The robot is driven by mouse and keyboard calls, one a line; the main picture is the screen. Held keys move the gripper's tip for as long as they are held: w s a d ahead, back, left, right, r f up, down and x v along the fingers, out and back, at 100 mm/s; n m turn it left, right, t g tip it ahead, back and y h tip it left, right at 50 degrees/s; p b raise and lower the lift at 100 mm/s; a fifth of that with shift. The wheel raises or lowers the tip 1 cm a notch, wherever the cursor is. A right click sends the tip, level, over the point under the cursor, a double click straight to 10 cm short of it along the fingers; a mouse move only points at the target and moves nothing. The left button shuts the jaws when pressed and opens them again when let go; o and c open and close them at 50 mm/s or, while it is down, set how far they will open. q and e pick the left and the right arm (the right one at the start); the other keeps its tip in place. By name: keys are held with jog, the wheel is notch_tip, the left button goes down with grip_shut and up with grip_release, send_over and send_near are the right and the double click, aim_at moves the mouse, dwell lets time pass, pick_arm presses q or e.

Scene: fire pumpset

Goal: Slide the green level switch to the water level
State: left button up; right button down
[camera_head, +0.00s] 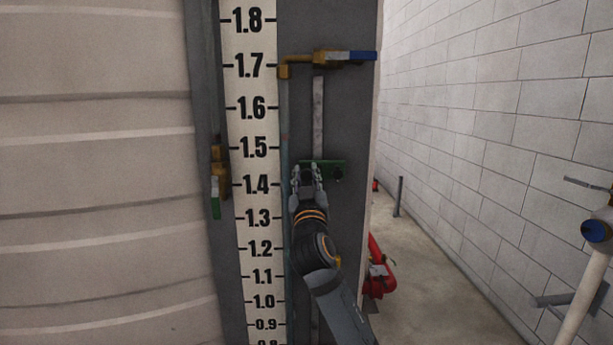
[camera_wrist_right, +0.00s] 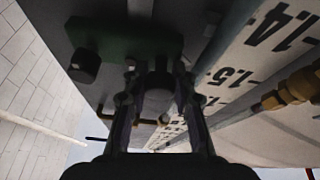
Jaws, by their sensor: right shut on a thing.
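The green level switch (camera_head: 337,170) is a small green plate with dark knobs, on a vertical rail (camera_head: 318,110) right of the white level scale (camera_head: 252,205). It stands between the 1.4 and 1.5 marks. My right gripper (camera_head: 308,170) is at the left part of the switch and shut on its dark knob. In the right wrist view the green plate (camera_wrist_right: 125,42) is behind my right gripper (camera_wrist_right: 157,75), with another dark knob (camera_wrist_right: 84,66) free to the left. A thin tube (camera_head: 285,125) runs beside the scale. I cannot clearly make out the water level. My left gripper is not in view.
A brass valve with a blue handle (camera_head: 347,56) sticks out above the rail near 1.7. A brass valve with a green handle (camera_head: 216,203) is left of the scale. Red pipework (camera_head: 379,270) stands low at the right, before a white block wall (camera_head: 490,110).

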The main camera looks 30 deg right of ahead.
notch_tip(320, 180, up, 10)
jog(key=p, duration=0.4)
jog(key=shift+r, duration=0.2)
jog(key=c, duration=1)
grip_release()
jog(key=shift+c, duration=0.2)
jog(key=shift+f, duration=0.1)
jog(key=v, duration=1.2)
jog(key=shift+d, duration=0.1)
